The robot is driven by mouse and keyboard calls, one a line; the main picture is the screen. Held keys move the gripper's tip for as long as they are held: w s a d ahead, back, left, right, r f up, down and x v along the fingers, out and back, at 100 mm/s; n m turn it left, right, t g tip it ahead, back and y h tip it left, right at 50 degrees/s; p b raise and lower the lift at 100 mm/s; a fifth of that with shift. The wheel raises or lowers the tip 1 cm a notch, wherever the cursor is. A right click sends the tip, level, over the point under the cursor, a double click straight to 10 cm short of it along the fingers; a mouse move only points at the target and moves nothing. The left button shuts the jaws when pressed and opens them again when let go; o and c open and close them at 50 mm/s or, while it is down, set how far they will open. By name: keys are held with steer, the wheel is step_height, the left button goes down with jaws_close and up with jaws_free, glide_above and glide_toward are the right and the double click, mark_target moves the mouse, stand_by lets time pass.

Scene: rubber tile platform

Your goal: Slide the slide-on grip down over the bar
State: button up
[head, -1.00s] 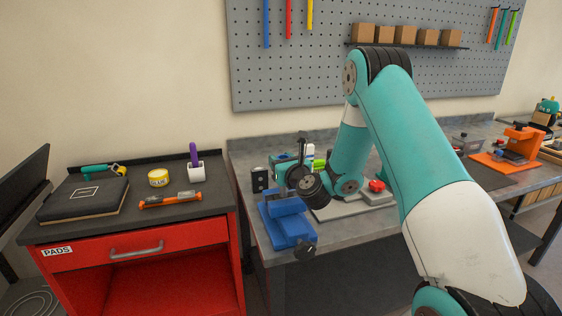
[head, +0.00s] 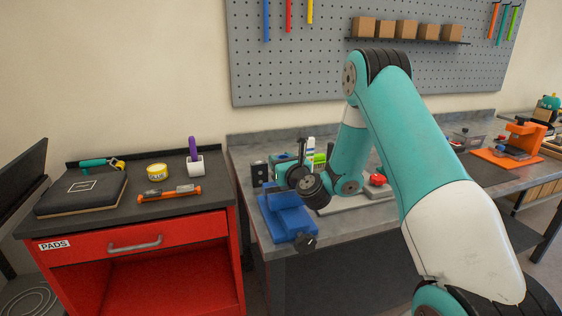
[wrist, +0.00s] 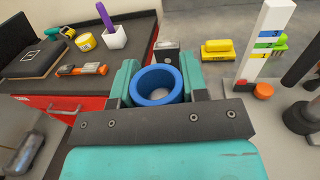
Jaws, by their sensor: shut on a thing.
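My gripper (wrist: 158,88) is shut on a blue ring-shaped grip (wrist: 137,88), held between its two teal fingers. The wrist view looks into the grip's round opening, where a pale surface shows and no bar can be made out. In the head view my gripper (head: 284,168) is above and behind a blue vise (head: 288,217) on the grey bench, partly hidden by my wrist. I cannot pick out the bar for certain; a dark upright rod (wrist: 302,58) stands at the right of the wrist view, apart from the grip.
A white post with coloured bands (wrist: 262,45) and an orange-red knob (wrist: 263,90) stand right of the grip. A yellow block (wrist: 217,48) lies beyond. The red cabinet (head: 140,232) at left holds a dark case (head: 82,194), tape and tools.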

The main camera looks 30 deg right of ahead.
steer(key=shift+f+b, duration=1.1)
steer(key=shift+f, duration=0.25)
steer(key=o, duration=1)
